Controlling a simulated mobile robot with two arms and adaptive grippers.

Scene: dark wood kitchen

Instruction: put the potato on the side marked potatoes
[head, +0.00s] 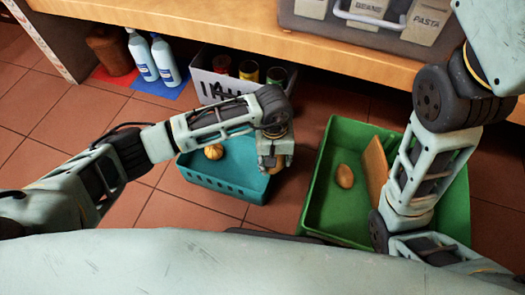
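My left gripper (274,165) points down over the right end of the teal basket (222,182). A brown, potato-like thing (278,168) shows between its fingers, mostly hidden by them; the gripper looks shut on it. A brown potato (344,176) lies in the green crate (330,225), left of an upright tan divider (375,170). No side marking on the crate is readable. A yellowish, onion-like vegetable (213,151) lies in the teal basket. My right arm covers the crate's right part, and my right gripper does not show.
A grey-white basket (205,85) with several cans stands behind the teal basket. Two white-blue bottles (165,62) and a brown container (110,50) stand at the back left on coloured mats. A wooden shelf (230,30) overhangs the back, with a clear bin (385,28) on it.

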